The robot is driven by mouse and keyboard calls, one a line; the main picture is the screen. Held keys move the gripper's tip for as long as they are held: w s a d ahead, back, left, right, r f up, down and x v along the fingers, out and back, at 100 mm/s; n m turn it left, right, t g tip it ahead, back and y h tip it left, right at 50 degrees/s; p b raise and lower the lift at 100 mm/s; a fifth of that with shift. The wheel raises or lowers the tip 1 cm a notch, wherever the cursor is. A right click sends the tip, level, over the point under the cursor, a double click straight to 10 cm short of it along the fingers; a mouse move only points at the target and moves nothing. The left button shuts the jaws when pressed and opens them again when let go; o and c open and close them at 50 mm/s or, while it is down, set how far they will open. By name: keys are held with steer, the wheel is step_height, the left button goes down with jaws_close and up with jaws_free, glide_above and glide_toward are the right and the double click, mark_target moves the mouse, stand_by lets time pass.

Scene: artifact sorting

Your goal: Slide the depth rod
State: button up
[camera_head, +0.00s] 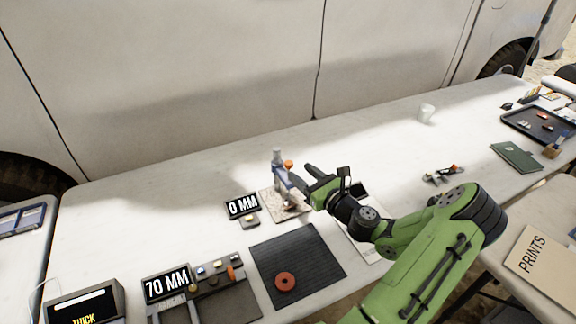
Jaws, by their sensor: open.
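A small upright depth gauge (278,173) stands on a pale speckled base plate (270,202) near the middle of the table. It has a grey-white top, a blue frame and an orange knob (288,164) on its right side. I cannot make out the rod clearly at this size. My gripper (298,176) comes in from the right, with its fingers pointing left, and is open right beside the gauge. Whether a finger touches the gauge cannot be told. The gripper hides part of the gauge's right side. A display (243,206) left of the gauge reads "0 MM".
A dark ribbed mat (315,265) with an orange-red ring (285,282) lies in front. A "70 MM" display (167,285) and a tray of small pieces (228,302) stand at front left. A white cup (426,113) stands far right. The table behind the gauge is clear.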

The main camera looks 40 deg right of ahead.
mark_target(292, 165)
steer(key=w, duration=0.6)
steer(key=shift+w+d, duration=0.15)
steer(key=shift+w, duration=0.1)
jaws_close()
